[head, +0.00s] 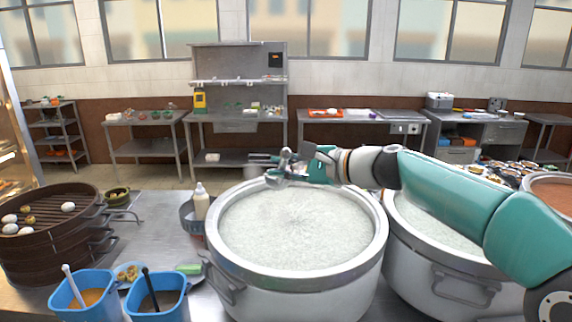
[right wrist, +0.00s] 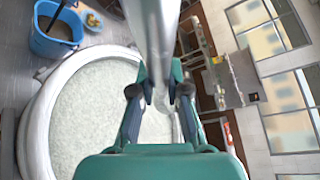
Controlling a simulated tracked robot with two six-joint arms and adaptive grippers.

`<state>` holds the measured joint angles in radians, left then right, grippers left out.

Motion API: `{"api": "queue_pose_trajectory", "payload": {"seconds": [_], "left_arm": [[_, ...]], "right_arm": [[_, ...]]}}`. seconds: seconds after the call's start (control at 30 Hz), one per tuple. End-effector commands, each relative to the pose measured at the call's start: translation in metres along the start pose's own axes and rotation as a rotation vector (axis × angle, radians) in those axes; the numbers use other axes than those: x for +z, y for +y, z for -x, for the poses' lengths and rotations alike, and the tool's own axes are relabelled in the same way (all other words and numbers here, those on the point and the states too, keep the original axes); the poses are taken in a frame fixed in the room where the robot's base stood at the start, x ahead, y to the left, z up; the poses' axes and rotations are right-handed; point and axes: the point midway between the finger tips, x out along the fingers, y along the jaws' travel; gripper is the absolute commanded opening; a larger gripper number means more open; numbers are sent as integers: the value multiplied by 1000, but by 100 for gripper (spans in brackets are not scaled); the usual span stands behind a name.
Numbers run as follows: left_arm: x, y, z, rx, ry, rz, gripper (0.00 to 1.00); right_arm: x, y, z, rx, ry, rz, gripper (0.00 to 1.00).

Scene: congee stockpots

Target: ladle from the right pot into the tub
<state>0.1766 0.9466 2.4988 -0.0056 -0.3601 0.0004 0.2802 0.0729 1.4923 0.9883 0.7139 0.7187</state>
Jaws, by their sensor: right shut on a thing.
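The right pot (head: 465,288), a large steel stockpot of pale congee, stands at the right, partly behind my right arm. A similar left pot (head: 300,290) stands in the middle. My right gripper (head: 285,167) is over the far rim of the left pot. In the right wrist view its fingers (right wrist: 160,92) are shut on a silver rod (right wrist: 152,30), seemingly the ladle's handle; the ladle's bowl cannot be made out. Two blue tubs, one with orange sauce (head: 85,312) and one with dark sauce (head: 160,314), stand at the front left. My left gripper is not in view.
Stacked bamboo steamers (head: 50,250) with eggs and buns stand at the left. A pale bottle (head: 201,203) stands in a holder by the left pot. A pot of reddish soup (head: 552,190) is at the far right. Counter between steamers and bottle is mostly clear.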

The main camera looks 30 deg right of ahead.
Motion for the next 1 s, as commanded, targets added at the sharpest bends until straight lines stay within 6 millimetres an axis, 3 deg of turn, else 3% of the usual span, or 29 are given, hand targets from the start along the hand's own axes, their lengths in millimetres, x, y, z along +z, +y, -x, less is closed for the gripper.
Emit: {"api": "queue_pose_trajectory", "payload": {"seconds": [1.0], "left_arm": [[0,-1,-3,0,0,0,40]], "right_arm": [[93,64,10,244,-359,115,0]]}}
